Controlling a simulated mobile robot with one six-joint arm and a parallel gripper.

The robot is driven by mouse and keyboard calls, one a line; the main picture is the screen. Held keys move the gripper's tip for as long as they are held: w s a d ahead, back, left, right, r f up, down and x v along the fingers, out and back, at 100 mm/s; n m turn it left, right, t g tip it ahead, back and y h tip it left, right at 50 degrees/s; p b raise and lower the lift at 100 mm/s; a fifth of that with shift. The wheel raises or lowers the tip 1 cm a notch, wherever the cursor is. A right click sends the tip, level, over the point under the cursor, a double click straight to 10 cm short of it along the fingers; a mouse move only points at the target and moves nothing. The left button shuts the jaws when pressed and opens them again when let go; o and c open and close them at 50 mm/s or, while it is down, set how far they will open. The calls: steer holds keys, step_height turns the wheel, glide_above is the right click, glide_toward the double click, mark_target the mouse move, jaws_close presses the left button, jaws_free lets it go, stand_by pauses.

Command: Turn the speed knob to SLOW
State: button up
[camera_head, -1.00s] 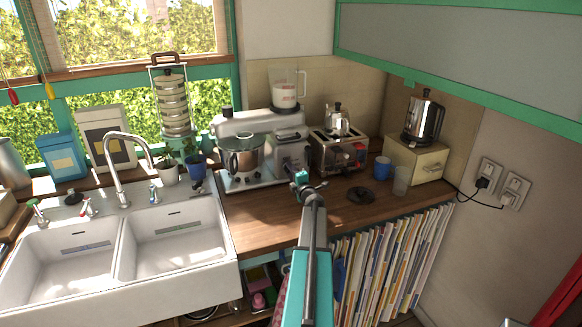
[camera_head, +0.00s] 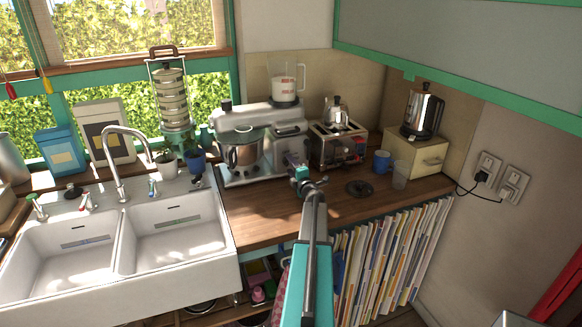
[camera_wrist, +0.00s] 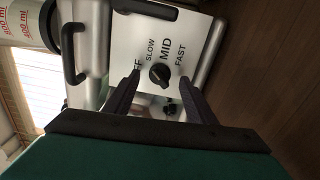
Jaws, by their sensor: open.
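The speed knob (camera_wrist: 160,75) is a small black knob on the silver control panel (camera_wrist: 150,30) of the appliance. The labels SLOW, MID and FAST show around it in the wrist view, and the OFF label is partly hidden by a finger. I cannot tell for sure which label the knob points at. My gripper (camera_wrist: 160,78) is open, with one dark finger on each side of the knob and gaps between. In the head view my gripper (camera_head: 300,174) is at the right end of the silver mixer (camera_head: 262,120), and the knob cannot be made out there.
A toaster (camera_head: 338,146) stands right of the mixer, with a blue mug (camera_head: 382,161), a clear glass (camera_head: 400,174) and a dark round lid (camera_head: 359,188) nearby. The white double sink (camera_head: 120,238) lies to the left. The front wooden counter (camera_head: 250,225) is clear.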

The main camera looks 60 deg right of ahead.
steer(key=shift+s+a, duration=0.3)
steer(key=shift+s, duration=0.1)
stand_by(0.3)
steer(key=shift+b+v, duration=0.3)
steer(key=shift+v, duration=2.65)
steer(key=shift+w, duration=0.1)
